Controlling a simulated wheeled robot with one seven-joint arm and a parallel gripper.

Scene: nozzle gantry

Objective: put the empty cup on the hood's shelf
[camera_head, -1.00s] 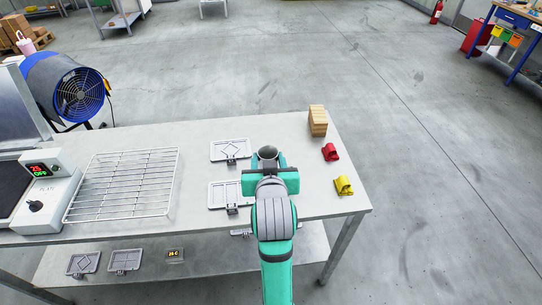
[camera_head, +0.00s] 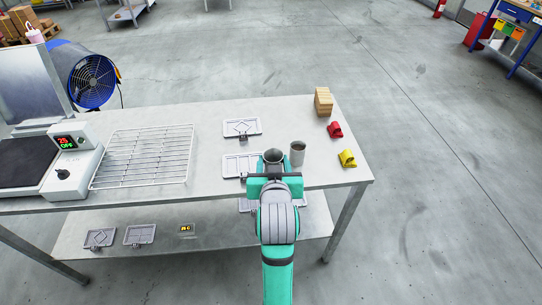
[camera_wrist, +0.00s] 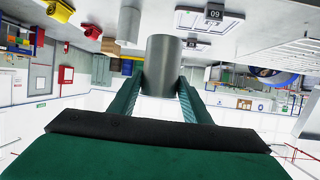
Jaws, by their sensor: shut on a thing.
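My gripper (camera_head: 273,175) is shut on a grey metal cup (camera_head: 272,157), which stands upright between the fingers. In the wrist view the fingers (camera_wrist: 162,88) press on both sides of the same cup (camera_wrist: 163,62). In the head view the inside that shows looks plain grey; its bottom is hidden. A second grey cup (camera_head: 297,153) with a dark inside stands on the table just right of the held one, apart from it. It also shows in the wrist view (camera_wrist: 128,24). I cannot make out a hood's shelf for certain.
The table (camera_head: 210,190) carries a wire rack (camera_head: 145,158), a heating unit with a red-green display (camera_head: 67,142), grey plates (camera_head: 242,127), wooden blocks (camera_head: 323,101), and red (camera_head: 335,130) and yellow (camera_head: 347,159) pieces. A lower shelf (camera_head: 210,232) holds more plates. A blue fan (camera_head: 92,85) stands behind.

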